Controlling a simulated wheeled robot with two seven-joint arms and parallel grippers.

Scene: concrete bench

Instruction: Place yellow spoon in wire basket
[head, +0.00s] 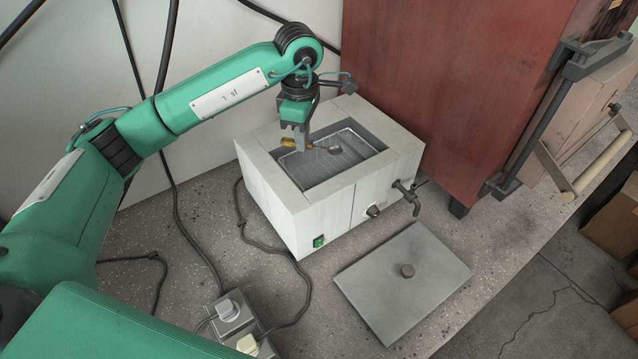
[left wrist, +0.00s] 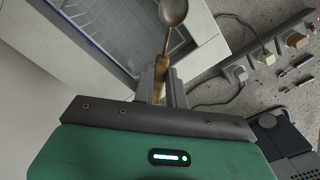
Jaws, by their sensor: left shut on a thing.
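The yellow spoon (head: 290,144) has a yellow handle and a grey metal bowl (head: 335,150). My left gripper (head: 302,143) points down and is shut on its handle, which shows between the fingers in the left wrist view (left wrist: 160,67). The wire basket (head: 350,131) is a thin-wired rectangle inside the open well of a white box-shaped bath. It also shows at the upper left of the left wrist view (left wrist: 97,43). The gripper and spoon are over the basket in the head view; the exact height above it is hard to tell. My right gripper is not in view.
The white bath (head: 275,190) has a tap (head: 408,196) on its front. A grey lid (head: 402,285) with a knob lies on the bench before it. A red cabinet (head: 440,90) stands at the right. Cables and plugs (head: 228,308) lie at the front left.

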